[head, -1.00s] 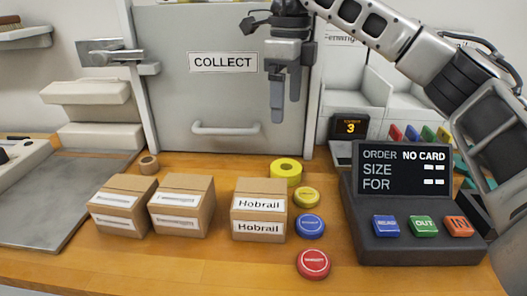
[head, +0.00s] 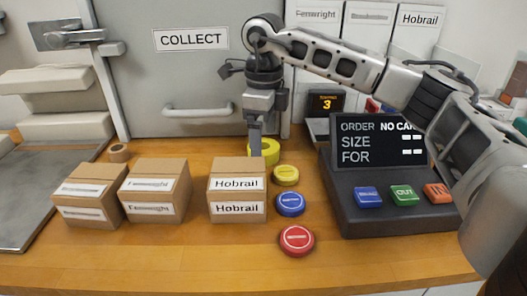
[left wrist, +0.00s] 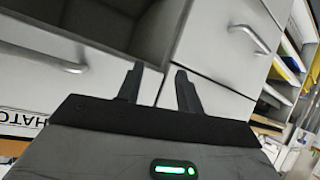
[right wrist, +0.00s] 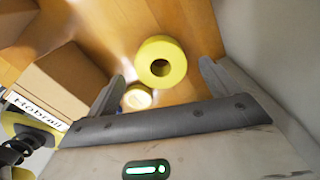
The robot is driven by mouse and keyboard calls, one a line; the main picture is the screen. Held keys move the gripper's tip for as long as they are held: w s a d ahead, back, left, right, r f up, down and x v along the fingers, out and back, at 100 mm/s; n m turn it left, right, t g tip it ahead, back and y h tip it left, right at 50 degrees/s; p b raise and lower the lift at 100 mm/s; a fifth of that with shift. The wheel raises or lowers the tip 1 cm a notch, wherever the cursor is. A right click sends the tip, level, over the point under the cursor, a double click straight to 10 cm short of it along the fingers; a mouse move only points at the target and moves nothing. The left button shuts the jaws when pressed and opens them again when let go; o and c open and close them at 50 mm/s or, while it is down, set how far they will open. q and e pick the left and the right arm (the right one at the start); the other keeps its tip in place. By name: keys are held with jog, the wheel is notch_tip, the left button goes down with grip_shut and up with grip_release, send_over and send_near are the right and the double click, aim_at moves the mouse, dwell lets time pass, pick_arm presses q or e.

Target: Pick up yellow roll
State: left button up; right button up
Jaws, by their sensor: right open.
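The yellow roll (head: 270,152) stands on the wooden counter behind the Hobrail box, partly hidden by my right gripper in the head view. In the right wrist view the yellow roll (right wrist: 161,62) lies flat with its dark centre hole showing, ahead of and between the two fingers. My right gripper (head: 255,140) points down above the roll, open and empty. In the right wrist view its fingers (right wrist: 160,90) are spread apart. My left gripper (left wrist: 157,85) shows only in its wrist view, its two fingers apart with nothing between them, facing grey drawers.
The Hobrail box (head: 237,190) stands just in front of the roll. Yellow (head: 286,175), blue (head: 290,204) and red (head: 297,240) discs line up to its right. An order terminal (head: 390,185) stands further right. The COLLECT door (head: 190,80) rises close behind.

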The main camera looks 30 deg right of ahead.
jog(key=shift+d+f, duration=0.1)
jog(key=shift+f, duration=1.15)
jog(key=c, duration=1.1)
jog(key=shift+r, duration=0.1)
